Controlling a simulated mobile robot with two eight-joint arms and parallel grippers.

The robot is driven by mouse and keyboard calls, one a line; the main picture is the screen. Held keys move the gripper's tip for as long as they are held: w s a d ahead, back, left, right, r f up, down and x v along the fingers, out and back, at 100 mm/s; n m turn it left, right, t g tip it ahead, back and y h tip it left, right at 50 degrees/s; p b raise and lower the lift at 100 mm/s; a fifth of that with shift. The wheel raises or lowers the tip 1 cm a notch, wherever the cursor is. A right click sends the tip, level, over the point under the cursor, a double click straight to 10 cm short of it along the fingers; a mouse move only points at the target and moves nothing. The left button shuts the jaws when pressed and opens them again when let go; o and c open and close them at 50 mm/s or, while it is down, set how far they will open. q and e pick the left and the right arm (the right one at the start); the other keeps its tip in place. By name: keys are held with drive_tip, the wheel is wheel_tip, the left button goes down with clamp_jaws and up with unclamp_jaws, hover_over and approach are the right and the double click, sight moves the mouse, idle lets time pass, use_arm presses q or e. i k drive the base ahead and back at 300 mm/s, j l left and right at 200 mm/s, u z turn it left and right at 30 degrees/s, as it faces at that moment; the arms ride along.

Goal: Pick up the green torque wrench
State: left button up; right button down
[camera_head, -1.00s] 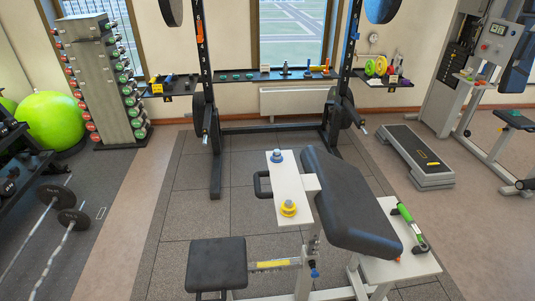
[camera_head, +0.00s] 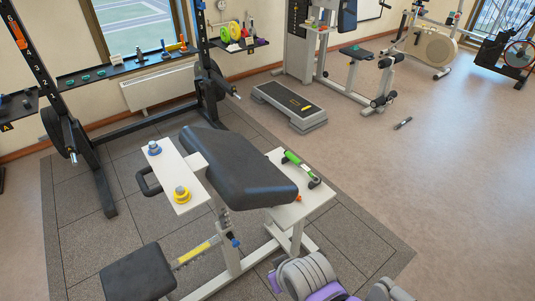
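The green torque wrench (camera_head: 301,168) lies on the white side shelf (camera_head: 317,199) of the padded bench, to the right of the dark pad. Its handle is green with a dark end, and its dark head points toward the lower right. Neither of my grippers shows in the head view.
The bench's dark pad (camera_head: 238,165) rises beside the wrench. A small orange item (camera_head: 298,198) lies near it on the shelf. A white plate (camera_head: 172,170) holds a blue piece and a yellow piece (camera_head: 182,195). A step platform (camera_head: 289,105) stands behind, with open floor at right.

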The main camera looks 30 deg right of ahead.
sight(300, 165)
drive_tip(key=z, duration=1.3)
drive_tip(key=i+l+z, duration=0.15)
drive_tip(key=l, duration=0.25)
drive_tip(key=i+l+z, duration=0.15)
drive_tip(key=l, duration=0.2)
drive_tip(key=i+l+z, duration=0.7)
drive_tip(key=i, duration=0.3)
drive_tip(key=i+l+z, duration=0.25)
drive_tip(key=i, duration=0.2)
drive_tip(key=i+u, duration=0.4)
drive_tip(key=i, duration=0.3)
drive_tip(key=i+l+u, duration=0.25)
drive_tip(key=i+u, duration=0.15)
drive_tip(key=i, duration=0.3)
drive_tip(key=i+j+u, duration=0.1)
drive_tip(key=u, duration=0.3)
drive_tip(key=i+u, duration=0.6)
drive_tip(key=u, duration=0.15)
drive_tip(key=i+l+u, duration=0.2)
drive_tip(key=u, duration=0.15)
